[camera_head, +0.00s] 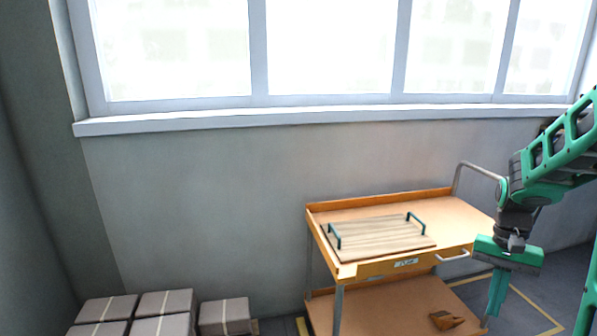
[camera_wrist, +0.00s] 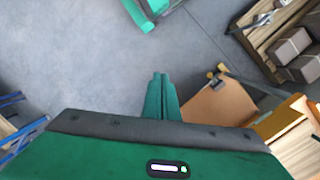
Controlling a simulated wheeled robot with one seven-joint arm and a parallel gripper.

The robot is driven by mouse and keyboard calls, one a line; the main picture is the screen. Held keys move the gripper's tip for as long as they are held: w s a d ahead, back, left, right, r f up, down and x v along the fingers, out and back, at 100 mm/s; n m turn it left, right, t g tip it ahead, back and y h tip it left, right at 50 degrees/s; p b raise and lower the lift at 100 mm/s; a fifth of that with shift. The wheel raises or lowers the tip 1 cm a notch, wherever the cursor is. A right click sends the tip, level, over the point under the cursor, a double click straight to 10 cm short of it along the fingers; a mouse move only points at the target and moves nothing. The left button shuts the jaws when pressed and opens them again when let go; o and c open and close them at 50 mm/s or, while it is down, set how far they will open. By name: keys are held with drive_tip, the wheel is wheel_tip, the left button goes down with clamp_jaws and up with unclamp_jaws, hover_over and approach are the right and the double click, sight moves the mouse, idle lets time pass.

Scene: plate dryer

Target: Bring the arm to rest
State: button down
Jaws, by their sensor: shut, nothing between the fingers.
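My gripper (camera_head: 497,292) hangs from my green and black arm at the right of the head view, with its fingers pointing down. It is in front of the right end of an orange cart (camera_head: 345,271), and I see no contact between them. In the wrist view my gripper (camera_wrist: 161,78) shows its two green fingers pressed together with nothing between them. Grey floor (camera_wrist: 85,55) lies beyond the fingertips. The cart's lower shelf (camera_wrist: 215,108) shows to the right of the fingers.
A wooden tray (camera_head: 380,245) with two dark green handles lies on the cart's top. Several grey boxes (camera_head: 224,315) stand at the lower left, below the window. In the wrist view, blue framing (camera_wrist: 22,132) is at the left and more boxes (camera_wrist: 292,45) at the upper right.

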drive_tip(key=s+a+r+n+t, duration=0.1)
drive_tip(key=s+a+r, duration=0.2)
drive_tip(key=s, duration=0.6)
drive_tip(key=s+a+r+n+t, duration=0.1)
drive_tip(key=s+a+r, duration=0.2)
drive_tip(key=s, duration=0.6)
drive_tip(key=shift+a+r, duration=0.3)
drive_tip(key=shift+r, duration=0.15)
drive_tip(key=shift+w+f+h, duration=0.25)
drive_tip(key=shift+w+h, duration=0.05)
drive_tip(key=shift+w, duration=0.3)
